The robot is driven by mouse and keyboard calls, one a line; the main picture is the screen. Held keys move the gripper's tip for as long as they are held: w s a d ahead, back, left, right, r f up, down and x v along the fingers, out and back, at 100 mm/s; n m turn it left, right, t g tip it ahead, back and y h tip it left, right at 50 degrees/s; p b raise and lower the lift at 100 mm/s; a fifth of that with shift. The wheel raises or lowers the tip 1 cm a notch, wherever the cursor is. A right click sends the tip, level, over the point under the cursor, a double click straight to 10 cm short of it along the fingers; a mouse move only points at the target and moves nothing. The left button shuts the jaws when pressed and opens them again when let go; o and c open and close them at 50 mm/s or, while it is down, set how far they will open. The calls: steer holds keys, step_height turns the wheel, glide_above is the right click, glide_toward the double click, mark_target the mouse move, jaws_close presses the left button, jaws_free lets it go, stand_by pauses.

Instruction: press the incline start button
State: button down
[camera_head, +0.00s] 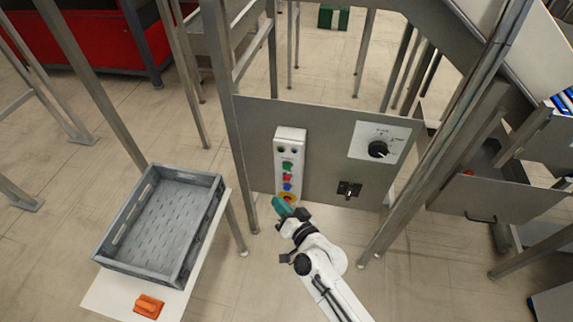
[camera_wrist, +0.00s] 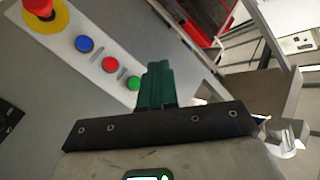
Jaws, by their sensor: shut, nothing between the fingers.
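A white button box (camera_head: 291,145) is mounted on a grey metal panel. It carries a green button (camera_head: 287,166), a red button (camera_head: 287,177), a blue button (camera_head: 287,187) and a red emergency knob on a yellow base at its lower end. No label saying which one starts the incline is readable. My gripper (camera_head: 281,204) is shut and empty, in front of the box's lower end, partly covering the knob. In the wrist view its teal fingers (camera_wrist: 156,68) appear just beside the green button (camera_wrist: 133,83); the red (camera_wrist: 110,64) and blue (camera_wrist: 85,44) buttons are clear of them.
A rotary switch (camera_head: 378,149) and a small black fitting (camera_head: 349,189) sit on the panel right of the box. Metal posts (camera_head: 222,80) flank the panel. A grey crate (camera_head: 117,265) and an orange object (camera_head: 148,306) rest on a white table at left.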

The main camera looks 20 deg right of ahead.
mark_target(287, 167)
stand_by(0.3)
steer(key=shift+w+d+b, duration=0.85)
steer(key=shift+w+b, duration=0.05)
steer(key=shift+w, duration=0.3)
steer(key=shift+w+d+b, duration=0.85)
steer(key=shift+w+d, duration=0.05)
steer(key=shift+w, duration=0.25)
steer(key=shift+w+d+b, duration=0.85)
steer(key=shift+w+b, duration=0.05)
steer(key=shift+w, duration=0.3)
steer(key=shift+w, duration=0.1)
steer(key=shift+w+d+b, duration=0.25)
steer(key=shift+b, duration=0.15)
steer(key=shift+w+d+b, duration=0.25)
steer(key=shift+w+b, duration=0.1)
stand_by(0.3)
steer(key=shift+s, duration=0.1)
steer(key=shift+s+a+p, duration=0.45)
steer(key=shift+s, duration=0.15)
